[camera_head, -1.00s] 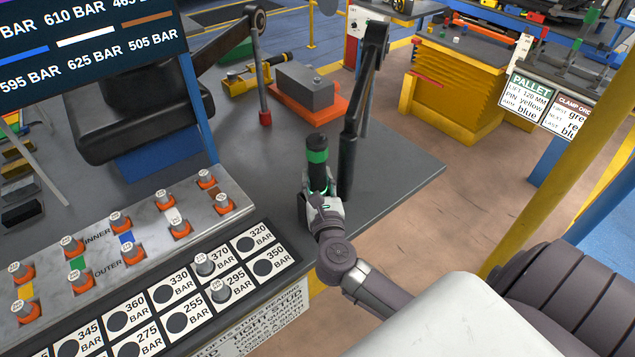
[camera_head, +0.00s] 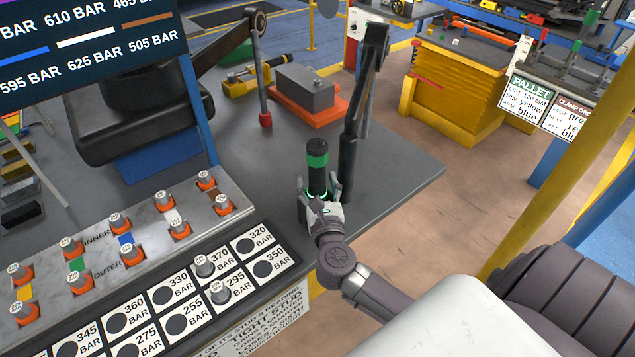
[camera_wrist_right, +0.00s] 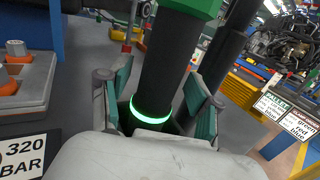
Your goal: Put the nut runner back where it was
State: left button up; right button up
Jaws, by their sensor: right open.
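The nut runner (camera_head: 317,165) is a black upright tool with a green band, standing on the grey bench near its right corner, beside a black post. My right gripper (camera_head: 320,193) is around its lower part with the fingers open, one on each side. In the right wrist view the nut runner (camera_wrist_right: 170,70) stands between the open fingers (camera_wrist_right: 158,95), with a glowing green ring low on it. Gaps show between the fingers and the tool. The foot of the nut runner is hidden by my gripper. My left gripper is not in view.
A black post with an arm (camera_head: 350,150) stands close behind the nut runner. A board of labelled BAR holes (camera_head: 240,265) and a metal plate with orange-based studs (camera_head: 150,215) lie to the left. An orange-based grey block (camera_head: 305,90) is at the back.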

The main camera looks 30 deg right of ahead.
jog(key=b+v, duration=0.3)
jog(key=v, duration=0.9)
jog(key=shift+r, duration=0.1)
